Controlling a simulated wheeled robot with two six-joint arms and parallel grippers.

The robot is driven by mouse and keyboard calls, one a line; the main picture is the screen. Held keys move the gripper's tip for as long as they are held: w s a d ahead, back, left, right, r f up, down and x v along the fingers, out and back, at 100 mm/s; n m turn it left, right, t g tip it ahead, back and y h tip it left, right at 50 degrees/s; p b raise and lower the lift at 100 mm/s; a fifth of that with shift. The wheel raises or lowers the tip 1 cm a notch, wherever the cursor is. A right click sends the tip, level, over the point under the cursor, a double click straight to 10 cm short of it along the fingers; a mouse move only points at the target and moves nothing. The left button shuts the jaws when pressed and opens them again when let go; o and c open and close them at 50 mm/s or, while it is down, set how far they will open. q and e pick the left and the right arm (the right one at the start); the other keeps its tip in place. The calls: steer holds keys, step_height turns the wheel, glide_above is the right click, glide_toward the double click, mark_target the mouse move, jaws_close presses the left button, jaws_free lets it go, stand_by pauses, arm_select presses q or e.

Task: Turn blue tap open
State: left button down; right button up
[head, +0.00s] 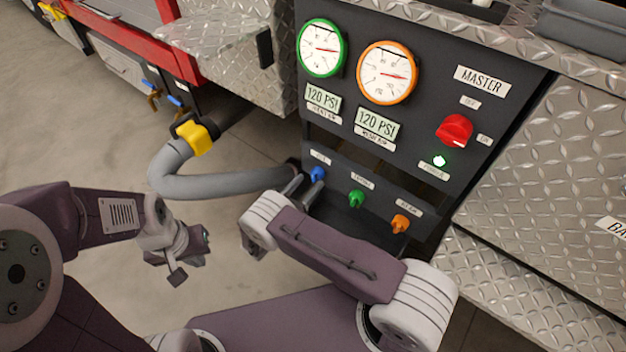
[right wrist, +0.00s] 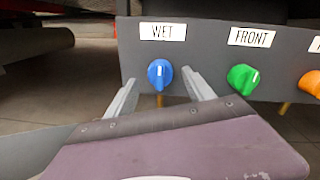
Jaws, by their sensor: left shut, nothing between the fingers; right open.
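The blue tap knob (head: 317,174) sits at the left end of the lower panel row. In the right wrist view the blue knob (right wrist: 160,74) is under the label WET, with its pale mark pointing about straight up. My right gripper (head: 305,191) is open in front of it. In the right wrist view the fingers of my right gripper (right wrist: 161,82) lie left and right of the knob with nothing gripped; whether the tips reach around it is hard to tell. My left gripper (head: 193,256) is shut and empty, low at the left, away from the panel.
A green knob (head: 356,199) and an orange knob (head: 400,223) are to the right in the same row. Above are two gauges (head: 387,72) and a red master switch (head: 454,130). A thick grey hose (head: 215,187) curves left of the panel. Bare floor lies at the left.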

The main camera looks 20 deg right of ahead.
mark_target(313, 178)
steer(key=b+x, duration=0.1)
steer(key=x, duration=0.2)
steer(key=shift+f, duration=0.15)
arm_select(q)
steer(key=shift+f, duration=0.9)
arm_select(e)
steer(key=shift+w+d, duration=0.3)
steer(key=shift+d, duration=0.05)
jaws_close()
